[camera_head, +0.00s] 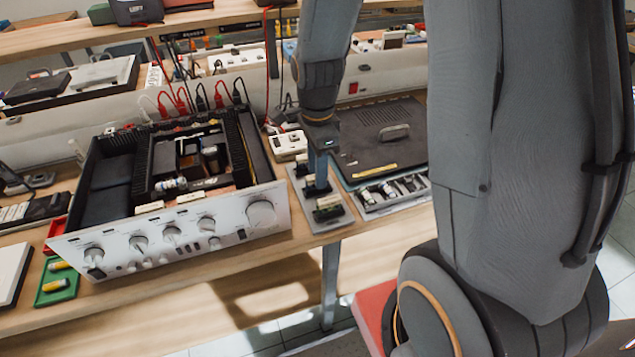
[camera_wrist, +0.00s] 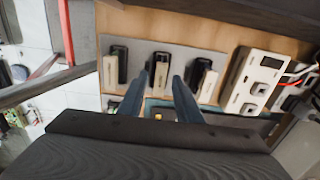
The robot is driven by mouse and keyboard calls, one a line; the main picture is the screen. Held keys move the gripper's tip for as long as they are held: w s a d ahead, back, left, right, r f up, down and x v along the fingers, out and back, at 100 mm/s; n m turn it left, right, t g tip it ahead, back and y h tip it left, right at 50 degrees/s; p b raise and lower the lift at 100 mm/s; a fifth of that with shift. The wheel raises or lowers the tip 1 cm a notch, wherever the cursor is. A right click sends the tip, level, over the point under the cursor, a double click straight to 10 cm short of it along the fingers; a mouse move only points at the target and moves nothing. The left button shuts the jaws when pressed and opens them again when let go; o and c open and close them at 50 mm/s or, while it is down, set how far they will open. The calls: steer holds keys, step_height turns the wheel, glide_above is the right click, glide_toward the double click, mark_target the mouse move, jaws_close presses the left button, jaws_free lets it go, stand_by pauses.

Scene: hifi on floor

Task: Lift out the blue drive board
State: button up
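The opened hifi amplifier (camera_head: 183,232) sits on the wooden bench with its silver front towards me. Small parts show inside its black chassis. A small bluish strip (camera_head: 208,184) lies near the front inside it; I cannot tell whether it is the blue drive board. My gripper (camera_head: 318,178) is outside the amplifier, to its right, low over a grey plate (camera_head: 340,220). In the wrist view my gripper (camera_wrist: 159,78) has its two fingers apart, pointing at the middle black holder (camera_wrist: 161,63). I see nothing clamped between them; the contact is unclear.
The grey plate carries several black holders with cream pieces. A white module (camera_head: 289,144) stands behind it, and a parts tray (camera_head: 392,191) and dark panel (camera_head: 378,135) lie to the right. Red and black leads (camera_head: 205,97) rise behind the amplifier. A green tray (camera_head: 57,283) is at left.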

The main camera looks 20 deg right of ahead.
jaws_close()
steer(key=c, duration=0.6)
jaws_free()
jaws_close()
steer(key=shift+r, duration=0.2)
steer(key=shift+r+p, duration=3.35)
steer(key=shift+r, duration=0.25)
